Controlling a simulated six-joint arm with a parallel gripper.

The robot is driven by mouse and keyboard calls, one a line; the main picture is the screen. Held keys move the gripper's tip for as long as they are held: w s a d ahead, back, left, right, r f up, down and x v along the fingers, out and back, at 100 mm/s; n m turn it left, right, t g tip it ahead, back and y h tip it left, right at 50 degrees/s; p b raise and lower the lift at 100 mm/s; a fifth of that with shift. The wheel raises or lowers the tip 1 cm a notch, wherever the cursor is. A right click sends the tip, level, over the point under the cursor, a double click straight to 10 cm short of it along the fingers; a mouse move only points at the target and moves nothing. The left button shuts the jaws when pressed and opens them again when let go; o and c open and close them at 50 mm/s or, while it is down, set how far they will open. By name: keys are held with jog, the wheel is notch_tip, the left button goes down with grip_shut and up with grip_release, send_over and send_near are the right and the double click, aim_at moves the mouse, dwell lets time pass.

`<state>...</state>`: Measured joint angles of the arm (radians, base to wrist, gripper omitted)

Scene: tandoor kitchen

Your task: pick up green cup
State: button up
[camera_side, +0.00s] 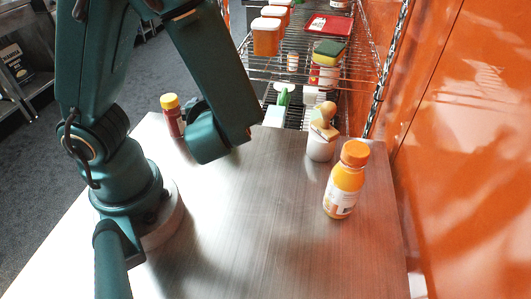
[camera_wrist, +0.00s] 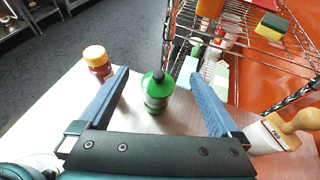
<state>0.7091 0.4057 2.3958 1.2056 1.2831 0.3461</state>
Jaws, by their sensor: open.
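No green cup shows in either view; the green item on the table is a green bottle (camera_wrist: 157,92) with a black cap and a pale label. It stands upright on the metal table in the wrist view. My gripper (camera_wrist: 160,74) is open, with one blue finger to each side of the bottle in the picture. Gaps show between the bottle and both fingers, and nothing is held. In the side view my arm hides the fingers and the green bottle.
A red bottle with a yellow cap (camera_side: 172,115) stands at the table's far left. A white container with a wooden-handled tool (camera_side: 321,148) and an orange-capped bottle (camera_side: 344,180) stand right. A wire shelf (camera_side: 345,75) is behind. The table's front middle (camera_side: 250,230) is clear.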

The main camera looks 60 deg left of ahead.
notch_tip(320, 180, down, 9)
jog(key=shift+a+f, duration=0.1)
jog(key=shift+x, duration=2.45)
grip_shut()
